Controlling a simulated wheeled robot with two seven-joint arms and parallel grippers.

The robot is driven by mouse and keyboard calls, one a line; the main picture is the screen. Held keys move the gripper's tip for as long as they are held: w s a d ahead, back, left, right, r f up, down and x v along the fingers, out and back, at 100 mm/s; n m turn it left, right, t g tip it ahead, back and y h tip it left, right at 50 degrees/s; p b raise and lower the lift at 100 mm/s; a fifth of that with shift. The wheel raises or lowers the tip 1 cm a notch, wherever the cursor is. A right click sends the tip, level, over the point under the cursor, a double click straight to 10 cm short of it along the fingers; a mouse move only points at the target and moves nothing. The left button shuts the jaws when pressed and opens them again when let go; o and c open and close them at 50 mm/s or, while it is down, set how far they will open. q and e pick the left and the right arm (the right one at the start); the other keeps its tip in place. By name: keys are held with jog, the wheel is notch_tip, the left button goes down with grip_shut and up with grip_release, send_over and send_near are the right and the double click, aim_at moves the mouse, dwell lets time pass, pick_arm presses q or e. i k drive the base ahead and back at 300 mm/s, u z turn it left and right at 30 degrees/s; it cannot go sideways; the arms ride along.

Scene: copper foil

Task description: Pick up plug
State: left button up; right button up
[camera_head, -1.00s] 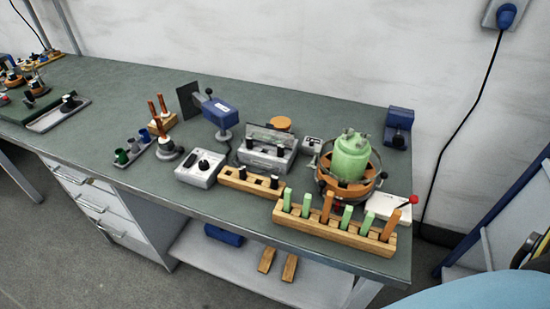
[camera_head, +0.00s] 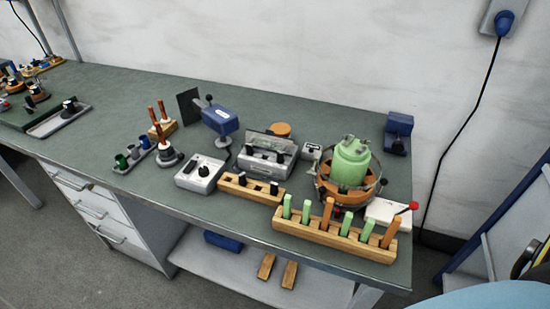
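A blue plug (camera_head: 504,22) sits in a wall socket (camera_head: 497,12) at the upper right, with a black cable hanging down from it. Small black plug-like pieces stand in a short wooden block (camera_head: 236,190) near the bench's front edge. A longer wooden rack (camera_head: 330,238) in front holds several green and orange-brown sticks upright. I cannot tell which of these pieces the task calls the plug. Neither of my grippers shows in the head view.
The grey-green bench (camera_head: 315,112) also bears a green jar (camera_head: 350,163) in an orange-brown ring stand, a grey box with a knob (camera_head: 202,174), and a blue device (camera_head: 220,118). The bench's back strip is mostly clear. A blue-framed structure (camera_head: 505,222) stands at the right.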

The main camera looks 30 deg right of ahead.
aim_at(274, 191)
jog(key=u, duration=1.1)
jog(key=i, duration=1.85)
jog(key=z, duration=2.9)
